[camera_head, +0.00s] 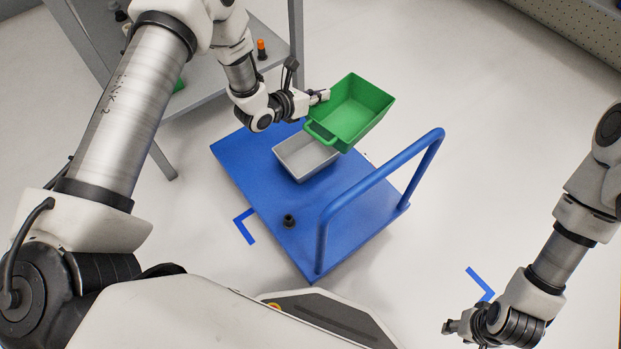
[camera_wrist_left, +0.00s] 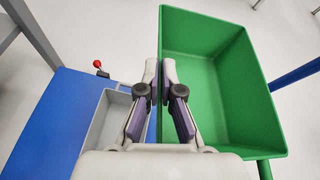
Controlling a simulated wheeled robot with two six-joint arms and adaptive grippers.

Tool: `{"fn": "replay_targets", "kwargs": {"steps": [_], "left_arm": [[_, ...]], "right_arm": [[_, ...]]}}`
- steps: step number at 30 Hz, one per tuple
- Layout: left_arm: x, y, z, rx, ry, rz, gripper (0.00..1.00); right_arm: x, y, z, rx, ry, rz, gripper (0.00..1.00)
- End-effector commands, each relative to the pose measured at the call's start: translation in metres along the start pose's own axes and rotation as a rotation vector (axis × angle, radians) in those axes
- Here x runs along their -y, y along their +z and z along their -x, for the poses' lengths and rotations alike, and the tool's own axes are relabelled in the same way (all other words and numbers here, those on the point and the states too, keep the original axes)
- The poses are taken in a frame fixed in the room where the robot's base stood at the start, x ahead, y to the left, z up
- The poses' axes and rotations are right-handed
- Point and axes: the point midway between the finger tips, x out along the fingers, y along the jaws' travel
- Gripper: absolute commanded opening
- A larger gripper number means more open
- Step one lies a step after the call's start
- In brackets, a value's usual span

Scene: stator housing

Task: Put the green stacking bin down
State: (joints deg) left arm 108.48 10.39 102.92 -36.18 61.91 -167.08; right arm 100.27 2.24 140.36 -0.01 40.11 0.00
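The green stacking bin (camera_head: 350,112) is in the air over the far right part of the blue cart (camera_head: 262,195), its open side up and somewhat tilted. My left gripper (camera_head: 321,96) is at the bin's left wall. In the left wrist view its two fingers (camera_wrist_left: 160,85) stand on either side of that wall, and the green bin (camera_wrist_left: 205,85) fills the right half. A grey bin (camera_head: 291,168) sits on the cart, partly hidden below the green one. My right gripper (camera_head: 456,328) is far from both bins at the lower right; its fingers are too small to read.
The cart's blue handle (camera_head: 375,177) rises on its right side. A small black part (camera_head: 289,220) stands on the near cart deck. A grey table (camera_head: 225,85) with an orange-topped item (camera_head: 261,48) is at the upper left. Open floor lies to the right.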

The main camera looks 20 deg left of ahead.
Motion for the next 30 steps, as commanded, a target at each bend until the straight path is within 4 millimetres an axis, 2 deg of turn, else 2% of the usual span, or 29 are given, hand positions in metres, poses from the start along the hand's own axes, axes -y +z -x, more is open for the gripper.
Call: {"fn": "replay_targets", "kwargs": {"steps": [1, 3, 6, 9, 12, 16, 18, 24, 30], "left_arm": [[-0.027, -0.035, -0.018, 0.003, -0.023, -0.011, 0.0], [-0.056, -0.054, -0.028, -0.007, -0.063, -0.027, 0.0], [-0.095, -0.078, -0.036, -0.019, -0.109, -0.046, 0.0], [-0.125, -0.093, -0.037, -0.026, -0.137, -0.055, 0.0], [-0.141, -0.098, -0.035, -0.031, -0.151, -0.058, 0.0], [-0.145, -0.091, -0.025, -0.035, -0.158, -0.056, 0.0], [-0.145, -0.096, -0.023, -0.037, -0.159, -0.056, 0.0], [-0.154, -0.138, -0.04, -0.037, -0.16, -0.057, 0.0], [-0.16, -0.167, -0.052, -0.037, -0.159, -0.057, 0.0]], "right_arm": [[0.0, 0.0, -0.05, 0.0, 0.0, 0.0, 0.4], [-0.001, 0.0, -0.082, 0.0, 0.0, -0.001, 0.4], [-0.001, 0.0, -0.12, 0.0, 0.0, -0.001, 0.4], [-0.001, 0.0, -0.143, 0.0, 0.0, -0.001, 0.4], [-0.001, 0.0, -0.15, 0.0, 0.0, -0.001, 0.4], [-0.001, 0.0, -0.127, 0.0, 0.0, -0.001, 0.4], [-0.001, -0.001, -0.122, -0.001, 0.0, -0.001, 0.4], [-0.001, 0.0, -0.152, 0.001, 0.0, -0.001, 0.4], [-0.002, -0.001, -0.171, -0.002, 0.0, -0.004, 0.4]]}}
